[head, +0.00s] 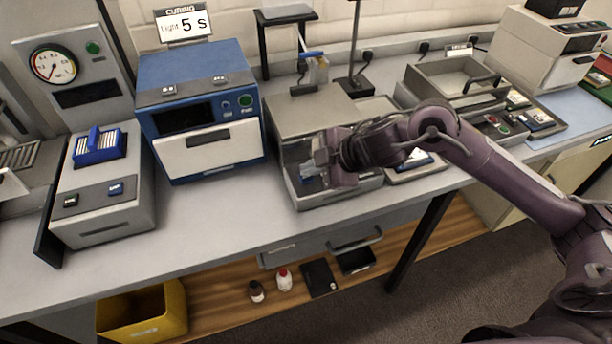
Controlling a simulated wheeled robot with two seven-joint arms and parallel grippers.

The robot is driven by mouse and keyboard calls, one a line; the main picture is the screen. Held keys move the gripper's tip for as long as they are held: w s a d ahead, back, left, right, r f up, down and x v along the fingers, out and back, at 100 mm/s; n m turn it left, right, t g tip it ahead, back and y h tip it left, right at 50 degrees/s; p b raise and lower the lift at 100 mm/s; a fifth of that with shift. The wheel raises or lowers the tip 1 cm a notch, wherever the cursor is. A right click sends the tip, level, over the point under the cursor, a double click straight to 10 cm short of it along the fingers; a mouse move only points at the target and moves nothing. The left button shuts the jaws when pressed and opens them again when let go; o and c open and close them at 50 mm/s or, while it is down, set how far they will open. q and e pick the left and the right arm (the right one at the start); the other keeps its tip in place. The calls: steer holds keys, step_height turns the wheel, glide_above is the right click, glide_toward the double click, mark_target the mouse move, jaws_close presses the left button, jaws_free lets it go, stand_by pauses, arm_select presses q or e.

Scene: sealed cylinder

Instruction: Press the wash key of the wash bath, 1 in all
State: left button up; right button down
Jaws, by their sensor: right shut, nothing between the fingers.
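A grey open-topped bath (426,84) with a dark handle stands at the back right of the bench, and it looks like the wash bath. Its front panel has a red key and a green key (504,129); their lettering is too small to read. My right gripper (318,165) is shut and empty. It is over the front tray of a grey machine (290,118) in the middle of the bench, well to the left of the bath. The gripper and wrist hide part of that tray. My left gripper is not in view.
A blue curing box (190,75) with a "5 s" sign and a grey unit with a blue holder (98,148) stand on the left. A gauge panel (75,75) is behind. Small bottles (284,279) and a yellow bin (140,312) sit below. The front left bench is clear.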

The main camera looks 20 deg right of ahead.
mark_target(311, 179)
steer(key=shift+f, duration=0.4)
stand_by(0.5)
steer(key=shift+r, duration=0.1)
steer(key=shift+r+p, duration=0.7)
steer(key=shift+r, duration=0.05)
step_height(311, 179, up, 5)
steer(key=p, duration=0.5)
stand_by(0.4)
stand_by(0.4)
